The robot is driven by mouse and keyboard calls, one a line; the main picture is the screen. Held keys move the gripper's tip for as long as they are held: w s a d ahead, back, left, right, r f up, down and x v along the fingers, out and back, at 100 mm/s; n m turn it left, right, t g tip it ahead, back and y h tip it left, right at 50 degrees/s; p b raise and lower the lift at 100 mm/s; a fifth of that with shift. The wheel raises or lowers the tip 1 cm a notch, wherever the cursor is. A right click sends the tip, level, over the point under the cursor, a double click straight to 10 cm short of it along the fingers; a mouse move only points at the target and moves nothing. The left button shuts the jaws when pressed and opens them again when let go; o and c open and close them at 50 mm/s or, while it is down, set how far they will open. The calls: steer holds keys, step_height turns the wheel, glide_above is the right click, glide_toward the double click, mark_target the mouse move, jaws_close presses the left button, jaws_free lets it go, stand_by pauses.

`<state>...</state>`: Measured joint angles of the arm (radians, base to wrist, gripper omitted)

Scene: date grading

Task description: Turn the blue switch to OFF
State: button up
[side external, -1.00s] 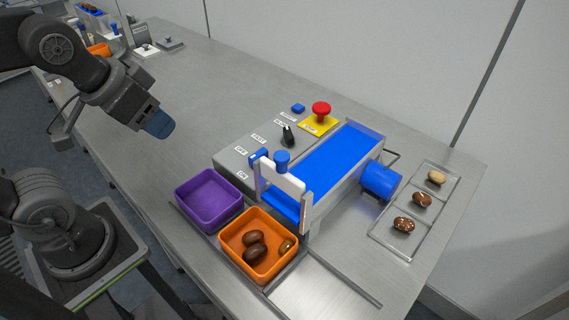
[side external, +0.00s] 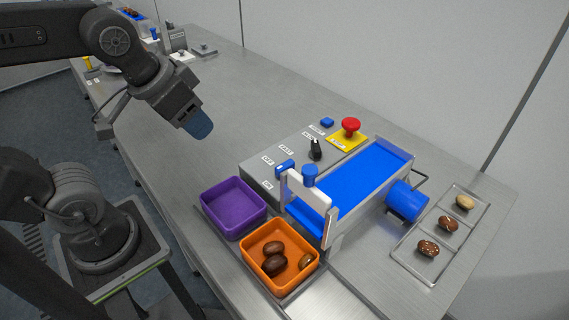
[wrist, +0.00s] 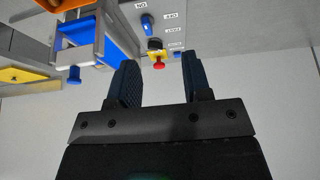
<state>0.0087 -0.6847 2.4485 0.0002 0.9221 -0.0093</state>
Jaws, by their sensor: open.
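The blue switch (side external: 285,167) stands on the grey control panel (side external: 250,168), by the OFF label (side external: 267,160) and the ON label (side external: 267,184). It also shows in the wrist view (wrist: 147,22), near the top. I cannot tell for sure which label it points at. My gripper (side external: 198,125) has blue fingers and is in the air left of the panel, apart from the switch. In the wrist view my gripper (wrist: 160,82) is open, with nothing between its fingers.
A black knob (side external: 315,150), a red button (side external: 351,125) and a small blue button (side external: 327,122) are also on or beside the panel. A blue-belted conveyor (side external: 360,180) adjoins it. A purple bin (side external: 232,208) and an orange bin (side external: 250,262) with dates stand in front.

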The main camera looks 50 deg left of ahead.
steer(key=w+d+g, duration=0.2)
steer(key=w+g, duration=0.1)
steer(key=w, duration=0.6)
steer(key=g, duration=0.2)
glide_toward(285, 164)
step_height(285, 164, down, 10)
steer(key=shift+r, duration=0.15)
jaws_close()
